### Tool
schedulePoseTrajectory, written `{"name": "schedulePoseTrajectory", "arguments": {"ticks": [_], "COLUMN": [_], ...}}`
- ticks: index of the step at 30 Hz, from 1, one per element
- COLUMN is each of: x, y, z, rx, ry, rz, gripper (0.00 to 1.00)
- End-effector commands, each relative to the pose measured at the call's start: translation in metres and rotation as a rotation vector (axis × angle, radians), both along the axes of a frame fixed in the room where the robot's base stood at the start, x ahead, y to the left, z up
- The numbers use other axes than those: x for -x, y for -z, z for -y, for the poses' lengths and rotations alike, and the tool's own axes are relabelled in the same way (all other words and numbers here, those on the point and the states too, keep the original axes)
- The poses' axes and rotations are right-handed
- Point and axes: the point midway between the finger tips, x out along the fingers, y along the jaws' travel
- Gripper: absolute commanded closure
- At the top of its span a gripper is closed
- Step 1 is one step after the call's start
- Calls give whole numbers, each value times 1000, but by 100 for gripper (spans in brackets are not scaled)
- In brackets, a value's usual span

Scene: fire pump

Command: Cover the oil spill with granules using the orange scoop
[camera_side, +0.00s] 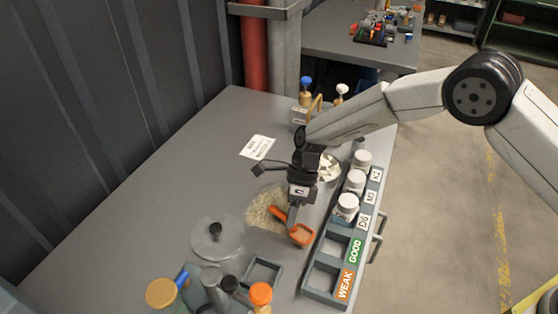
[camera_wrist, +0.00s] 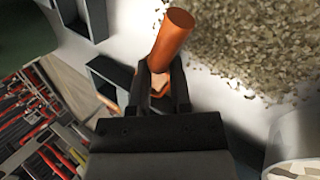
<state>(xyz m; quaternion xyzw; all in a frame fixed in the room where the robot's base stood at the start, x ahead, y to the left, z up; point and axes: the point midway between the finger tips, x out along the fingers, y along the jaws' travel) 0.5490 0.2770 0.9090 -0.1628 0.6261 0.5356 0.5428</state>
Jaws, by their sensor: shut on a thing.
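The orange scoop (camera_side: 301,235) is low over the table, just right of the granules in the side view. My gripper (camera_side: 293,213) is shut on the scoop's orange handle, which also shows in the wrist view (camera_wrist: 172,38) between my gripper's fingers (camera_wrist: 160,88). The scoop's bowl is not clear in the wrist view. Tan granules (camera_side: 265,207) lie spread in a patch on the grey table, and they fill the upper right of the wrist view (camera_wrist: 255,40). No bare oil shows; I cannot tell what lies under the granules. A pale round bowl (camera_side: 328,167) stands behind my gripper.
A rack (camera_side: 326,277) with white-lidded jars (camera_side: 346,206) and labels stands along the right table edge. A clear round lid (camera_side: 218,243), a small square tray (camera_side: 263,273) and several bottles (camera_side: 260,294) are at the front. The left of the table is clear around a paper sign (camera_side: 257,147).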

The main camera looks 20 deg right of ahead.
Motion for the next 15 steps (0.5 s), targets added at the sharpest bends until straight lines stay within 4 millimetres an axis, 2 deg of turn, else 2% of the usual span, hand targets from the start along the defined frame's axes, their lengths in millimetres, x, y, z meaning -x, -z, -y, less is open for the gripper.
{"name": "schedulePoseTrajectory", "arguments": {"ticks": [15], "x": [34], "y": [0], "z": [-34], "rx": [0], "ry": [-2], "rz": [-1], "gripper": [100]}}
